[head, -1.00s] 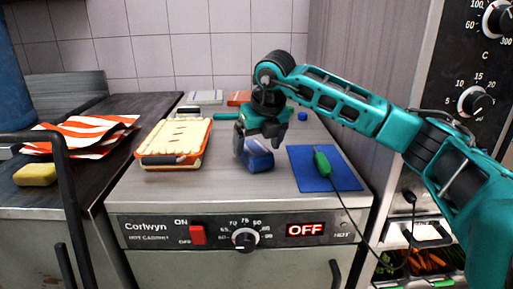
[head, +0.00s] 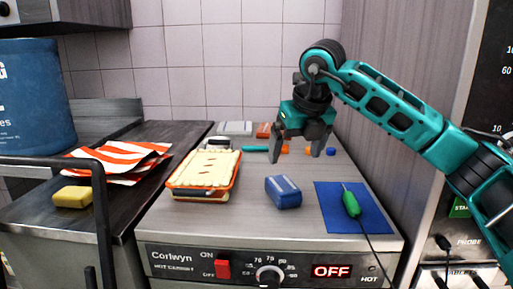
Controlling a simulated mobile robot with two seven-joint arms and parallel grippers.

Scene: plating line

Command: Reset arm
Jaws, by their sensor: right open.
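My right gripper (head: 297,157) is in the head view above the back part of the steel cabinet top (head: 235,220). Its fingers point down and are spread apart with nothing between them. A small blue block with a pale stripe (head: 283,192) lies on the cabinet top, nearer the front and apart from the gripper. My left gripper is not in view.
A cream, orange-edged stack (head: 205,170) lies left on the cabinet. A blue mat (head: 352,212) with a green-handled probe (head: 350,203) and its cable lies right. A striped cloth (head: 120,163) and yellow sponge (head: 72,196) lie on the left counter. A wall stands close on the right.

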